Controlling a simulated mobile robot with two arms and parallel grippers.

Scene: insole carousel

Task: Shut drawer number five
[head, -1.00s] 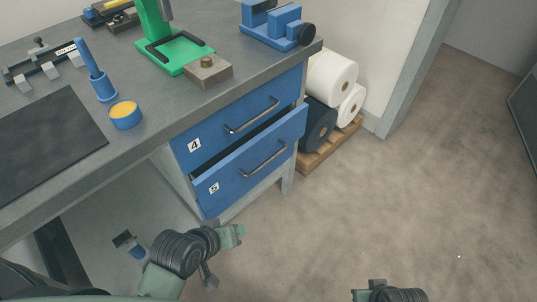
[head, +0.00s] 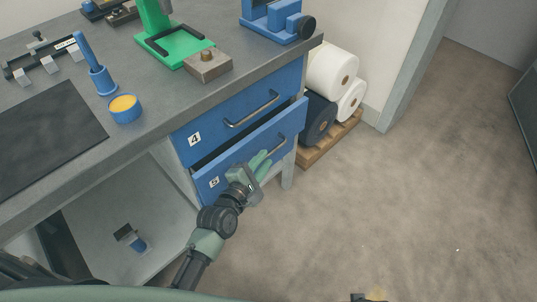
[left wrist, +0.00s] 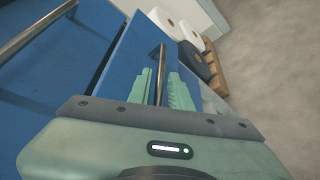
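Drawer number five (head: 225,171) is the lower blue drawer under the bench, with a "5" label and a metal bar handle (head: 279,143). It stands partly pulled out, with a dark gap above its front. My left gripper (head: 263,164) is at the drawer front, by the handle. In the left wrist view the two green fingers (left wrist: 160,88) are apart, with the handle bar (left wrist: 160,62) between them; I cannot tell whether they touch it. Only a small piece of my right arm shows at the bottom edge of the head view; its fingers are not seen.
Drawer four (head: 235,117) above is shut. The grey bench top (head: 150,118) holds a green press (head: 180,45), a blue vise (head: 275,22) and a yellow-filled cup (head: 125,108). Rolls (head: 332,70) on a wooden pallet (head: 325,147) stand right of the drawers. The floor to the right is clear.

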